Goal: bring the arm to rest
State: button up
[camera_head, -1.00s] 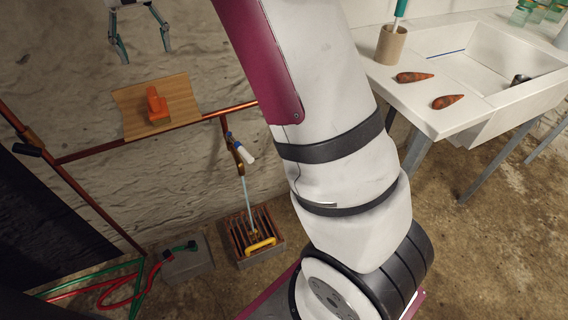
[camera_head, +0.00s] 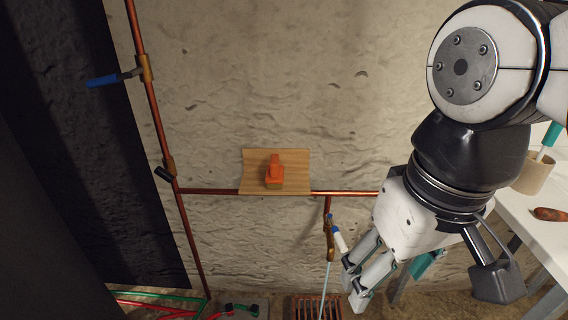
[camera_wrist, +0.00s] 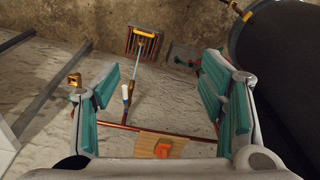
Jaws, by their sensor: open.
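My gripper (camera_head: 358,279) hangs at the lower right of the head view, its fingers pointing down and left. It appears in front of the wall, close in the picture to the copper tap with a white handle (camera_head: 339,240). In the wrist view my gripper (camera_wrist: 165,95) has its teal-padded fingers spread wide at left and right. Nothing is held between them. My arm comes in from the upper right of the head view and hides part of the white counter.
A wooden board (camera_head: 302,172) with an orange object (camera_head: 274,171) is on the wall at a copper pipe (camera_head: 345,193). A blue-handled valve (camera_head: 103,80) is at upper left. A floor grate (camera_head: 305,306) lies below. The white counter (camera_head: 510,205) stands at right with a carrot (camera_head: 549,214).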

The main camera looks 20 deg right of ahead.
jog(key=shift+s+f, duration=0.75)
jog(key=shift+s, duration=0.15)
